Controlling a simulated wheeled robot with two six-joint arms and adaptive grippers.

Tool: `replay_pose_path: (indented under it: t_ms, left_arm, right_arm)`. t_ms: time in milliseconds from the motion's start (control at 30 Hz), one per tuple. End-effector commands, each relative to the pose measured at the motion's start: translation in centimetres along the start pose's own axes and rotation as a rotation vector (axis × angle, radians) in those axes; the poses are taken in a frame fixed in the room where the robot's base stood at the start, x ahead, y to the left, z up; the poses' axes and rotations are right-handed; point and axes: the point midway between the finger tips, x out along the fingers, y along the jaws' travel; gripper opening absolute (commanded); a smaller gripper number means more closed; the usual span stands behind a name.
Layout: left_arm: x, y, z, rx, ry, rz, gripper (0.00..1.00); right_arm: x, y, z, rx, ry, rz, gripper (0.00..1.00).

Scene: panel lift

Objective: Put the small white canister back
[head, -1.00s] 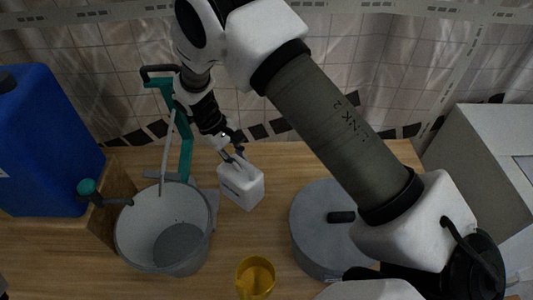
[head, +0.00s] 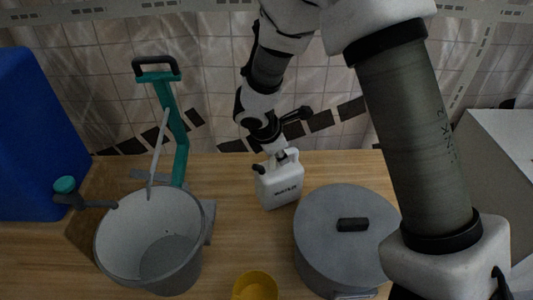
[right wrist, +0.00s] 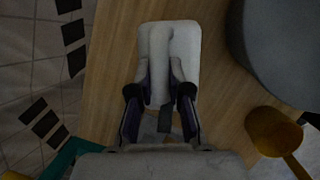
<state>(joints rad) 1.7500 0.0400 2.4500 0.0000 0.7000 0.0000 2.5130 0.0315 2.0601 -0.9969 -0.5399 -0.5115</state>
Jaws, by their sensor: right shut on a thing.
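My left gripper is not in view.
The grey bucket (head: 115,245) stands left, beside a teal-handled tool (head: 180,125). A blue container (head: 30,140) is at far left. The lidded grey pot (head: 325,225) stands close on the right. A yellow cup (head: 255,287) is in front. A tiled wall (head: 220,60) is behind.

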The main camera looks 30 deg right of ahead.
Motion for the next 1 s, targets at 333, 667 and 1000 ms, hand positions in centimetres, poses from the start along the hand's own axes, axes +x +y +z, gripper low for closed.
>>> replay_pose_path:
  t_ms: [333, 667, 1000]
  left_arm:
    - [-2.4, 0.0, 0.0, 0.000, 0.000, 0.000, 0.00]
    - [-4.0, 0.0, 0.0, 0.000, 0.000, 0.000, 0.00]
    - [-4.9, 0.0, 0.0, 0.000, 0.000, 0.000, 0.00]
  right_arm:
    - [2.0, 6.7, 0.8, 0.008, -0.001, -0.001, 0.00]
    - [4.4, 13.0, 1.3, 0.007, -0.002, 0.000, 0.00]
    - [7.3, 13.5, 0.3, 0.003, -0.002, -0.003, 0.00]
